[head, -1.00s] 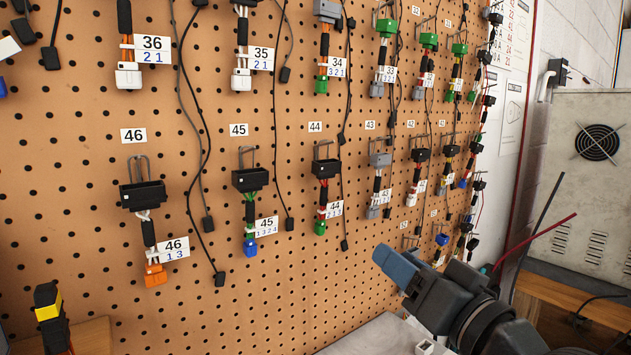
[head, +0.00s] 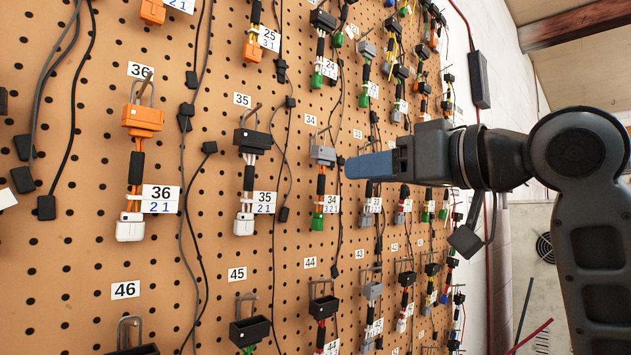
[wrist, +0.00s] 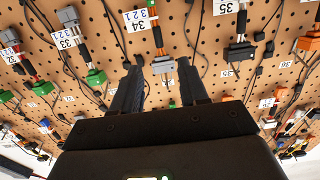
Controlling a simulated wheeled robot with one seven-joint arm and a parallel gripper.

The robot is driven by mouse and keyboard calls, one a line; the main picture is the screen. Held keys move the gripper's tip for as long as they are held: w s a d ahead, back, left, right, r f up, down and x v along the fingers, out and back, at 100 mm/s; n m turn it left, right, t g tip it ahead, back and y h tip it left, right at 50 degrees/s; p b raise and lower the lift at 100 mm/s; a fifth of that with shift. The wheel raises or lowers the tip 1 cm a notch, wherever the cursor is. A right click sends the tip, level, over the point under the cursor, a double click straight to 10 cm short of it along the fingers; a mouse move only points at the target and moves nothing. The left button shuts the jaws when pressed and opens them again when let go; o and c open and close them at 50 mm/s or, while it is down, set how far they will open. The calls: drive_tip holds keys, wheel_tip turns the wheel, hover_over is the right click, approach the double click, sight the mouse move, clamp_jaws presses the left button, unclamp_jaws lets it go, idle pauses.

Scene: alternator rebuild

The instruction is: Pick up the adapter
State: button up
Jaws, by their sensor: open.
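Several wired adapters hang on hooks on a pegboard; the task does not say which one. The adapter at label 34 (head: 323,156) has a grey top connector, a black sleeve and a green lower plug. It hangs upright, closest to my gripper. My gripper (head: 350,166) is just right of its grey connector in the head view, with blue fingertips pointing left toward the board. In the wrist view, my gripper (wrist: 161,82) has its fingers apart, and the grey connector (wrist: 163,65) shows between and just beyond the tips. I see no contact; the gap in depth is unclear. The jaws are empty.
The pegboard (head: 75,235) is close in front. Adapter 35 (head: 252,140) and orange adapter 36 (head: 142,119) hang to the left, others above, below and right. Loose black cables (head: 197,215) dangle between them. A grey cabinet (head: 560,295) stands at the lower right.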

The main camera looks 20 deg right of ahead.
sight(324, 176)
drive_tip(key=shift+p+x, duration=1.2)
drive_tip(key=shift+x, duration=2.7)
clamp_jaws()
